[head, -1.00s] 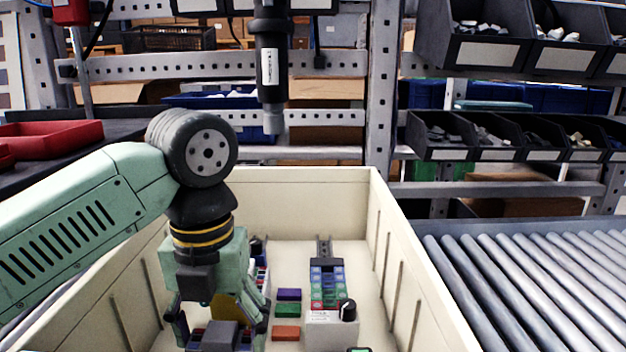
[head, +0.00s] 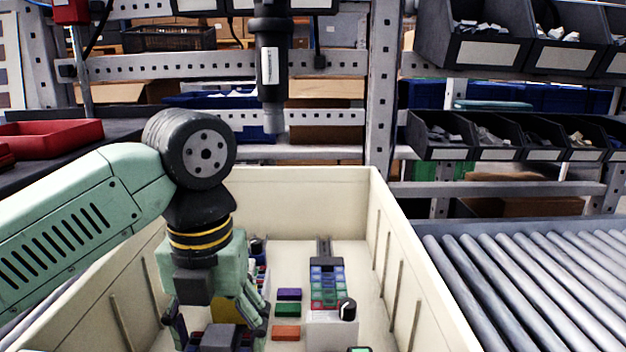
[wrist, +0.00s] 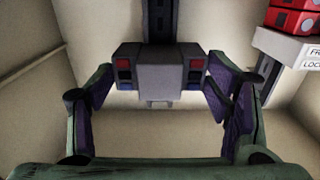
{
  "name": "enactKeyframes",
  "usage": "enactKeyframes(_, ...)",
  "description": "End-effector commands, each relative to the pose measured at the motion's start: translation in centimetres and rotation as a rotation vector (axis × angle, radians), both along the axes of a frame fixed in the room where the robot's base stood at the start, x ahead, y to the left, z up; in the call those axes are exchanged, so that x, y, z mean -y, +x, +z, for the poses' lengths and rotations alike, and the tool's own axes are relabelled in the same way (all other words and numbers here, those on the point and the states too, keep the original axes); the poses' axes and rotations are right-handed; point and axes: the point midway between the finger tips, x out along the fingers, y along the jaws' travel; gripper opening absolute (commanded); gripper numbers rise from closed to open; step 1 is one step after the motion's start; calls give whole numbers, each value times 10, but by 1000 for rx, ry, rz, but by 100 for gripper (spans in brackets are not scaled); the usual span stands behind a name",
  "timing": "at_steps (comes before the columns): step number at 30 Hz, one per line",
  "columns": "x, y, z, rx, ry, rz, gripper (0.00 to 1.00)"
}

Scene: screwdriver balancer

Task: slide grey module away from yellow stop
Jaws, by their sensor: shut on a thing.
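The grey module (wrist: 160,72) is a grey block with small red and blue parts on both sides. In the wrist view it sits between the fingers of my gripper (wrist: 161,84), which is shut on it. A dark rail (wrist: 160,22) runs up from behind the module. In the head view the module (head: 220,338) shows at the bottom edge, partly cut off, under my gripper. A yellow piece (head: 228,308), perhaps the yellow stop, shows partly behind my gripper in the head view. No yellow stop shows in the wrist view.
The cream bin's walls (head: 410,260) surround the work. Right of my gripper lie purple (head: 289,294), green (head: 287,310) and orange (head: 286,333) blocks. Farther right stands a white box (head: 326,330) with a black knob (head: 347,309), before a row of coloured modules (head: 327,285).

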Motion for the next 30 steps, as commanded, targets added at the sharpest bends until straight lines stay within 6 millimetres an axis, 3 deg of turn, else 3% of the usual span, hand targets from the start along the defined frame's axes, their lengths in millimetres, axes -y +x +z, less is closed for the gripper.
enactKeyframes(30,0,-6,0,-1,1,1,44)
